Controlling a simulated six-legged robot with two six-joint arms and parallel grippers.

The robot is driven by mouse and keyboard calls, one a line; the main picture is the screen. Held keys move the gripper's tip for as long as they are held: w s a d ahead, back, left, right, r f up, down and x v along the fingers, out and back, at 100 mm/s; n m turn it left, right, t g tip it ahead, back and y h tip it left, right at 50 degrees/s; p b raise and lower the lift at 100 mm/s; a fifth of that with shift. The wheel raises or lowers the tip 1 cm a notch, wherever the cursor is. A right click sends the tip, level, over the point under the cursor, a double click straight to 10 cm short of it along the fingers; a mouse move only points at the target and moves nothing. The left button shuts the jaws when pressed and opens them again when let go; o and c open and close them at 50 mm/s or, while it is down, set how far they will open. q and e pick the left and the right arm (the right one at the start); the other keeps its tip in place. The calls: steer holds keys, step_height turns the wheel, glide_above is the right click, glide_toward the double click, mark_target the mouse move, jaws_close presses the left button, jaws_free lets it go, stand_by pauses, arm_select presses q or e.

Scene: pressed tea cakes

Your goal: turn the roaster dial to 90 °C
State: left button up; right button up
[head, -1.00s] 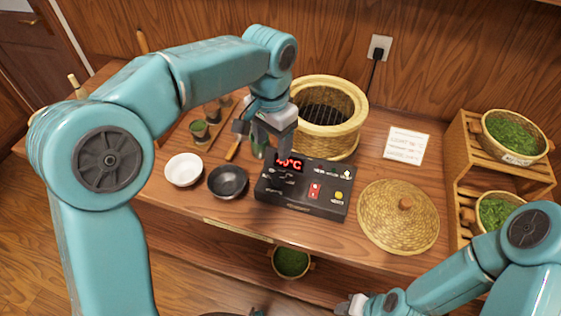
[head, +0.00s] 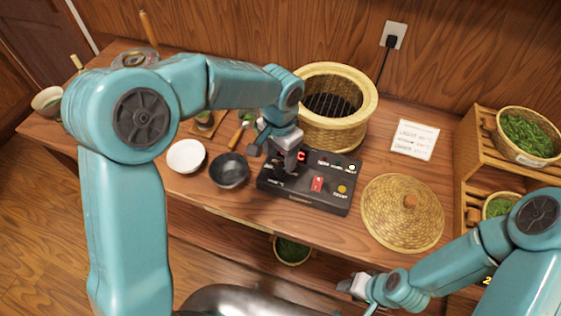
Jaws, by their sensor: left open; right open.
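The roaster's black control box (head: 325,200) lies on the wooden table, with a red switch (head: 317,184) and a yellow button (head: 342,189). Its red display (head: 301,156) is mostly covered by my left gripper, so only a "C" shows and the number cannot be read. My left gripper (head: 283,172) is open and points down over the left part of the box, where the dial is hidden from view. I cannot tell whether the fingers touch it. The wicker roaster (head: 339,140) stands behind the box. My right gripper (head: 352,285) is open, low in front of the table's edge.
A white bowl (head: 186,156) and a black bowl (head: 229,170) stand left of the box. A woven lid (head: 402,213) lies to its right, with a written card (head: 415,139) behind. A wooden rack (head: 468,150) with leaf baskets stands at the right.

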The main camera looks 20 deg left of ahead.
mark_target(281, 168)
arm_select(q)
step_height(281, 168, down, 4)
steer(key=shift+d+r, duration=0.1)
steer(key=shift+d, duration=0.05)
steer(key=shift+w+f, duration=0.1)
steer(key=shift+f, duration=0.4)
steer(key=shift+s+r, duration=0.15)
steer(key=shift+s, duration=0.05)
steer(key=shift+w, duration=0.15)
steer(key=c, duration=1)
steer(key=shift+c, duration=0.2)
